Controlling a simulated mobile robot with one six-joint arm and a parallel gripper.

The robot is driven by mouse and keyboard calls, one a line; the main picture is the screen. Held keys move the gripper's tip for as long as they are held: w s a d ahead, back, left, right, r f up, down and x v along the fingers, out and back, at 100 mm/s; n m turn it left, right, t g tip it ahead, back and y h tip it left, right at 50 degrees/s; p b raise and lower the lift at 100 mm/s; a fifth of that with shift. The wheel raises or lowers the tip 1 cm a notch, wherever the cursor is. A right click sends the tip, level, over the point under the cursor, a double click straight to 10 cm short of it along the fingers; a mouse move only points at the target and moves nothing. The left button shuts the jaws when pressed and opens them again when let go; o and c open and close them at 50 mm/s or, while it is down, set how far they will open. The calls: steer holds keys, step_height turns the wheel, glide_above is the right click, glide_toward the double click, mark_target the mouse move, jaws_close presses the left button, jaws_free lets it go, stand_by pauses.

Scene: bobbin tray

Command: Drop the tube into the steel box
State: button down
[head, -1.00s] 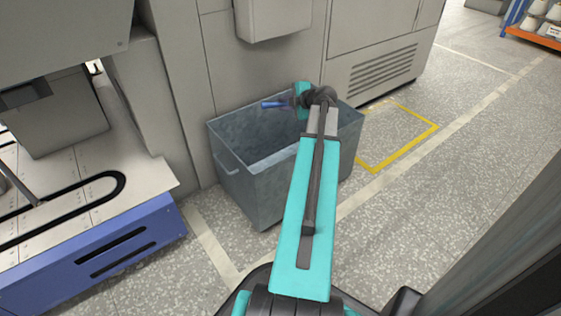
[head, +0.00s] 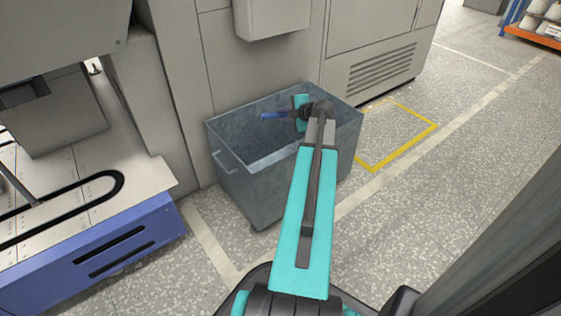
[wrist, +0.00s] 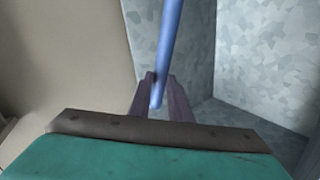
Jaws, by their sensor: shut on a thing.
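The blue tube (head: 272,115) is held in my gripper (head: 288,114), over the open top of the steel box. In the wrist view the tube (wrist: 168,45) runs up from between the two fingers of my gripper (wrist: 160,85), which are shut on it. The steel box (head: 245,188) is a grey, open-topped metal bin on the floor, against the machine. Its mottled inner walls (wrist: 265,60) fill the right of the wrist view. My forearm hides part of the box's right side and inside.
A pale machine cabinet (head: 210,60) stands right behind the box. A blue-fronted machine bed (head: 110,245) is at the left. A yellow floor outline (head: 410,140) lies to the right, on clear floor. A shelf rack (head: 535,25) stands at the far right.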

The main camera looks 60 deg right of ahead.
steer(key=shift+f, duration=0.2)
steer(key=c, duration=1.6)
jaws_free()
steer(key=shift+o, duration=0.2)
steer(key=shift+s, duration=0.1)
steer(key=p+v, duration=0.4)
steer(key=v, duration=0.9)
steer(key=shift+s+r, duration=0.25)
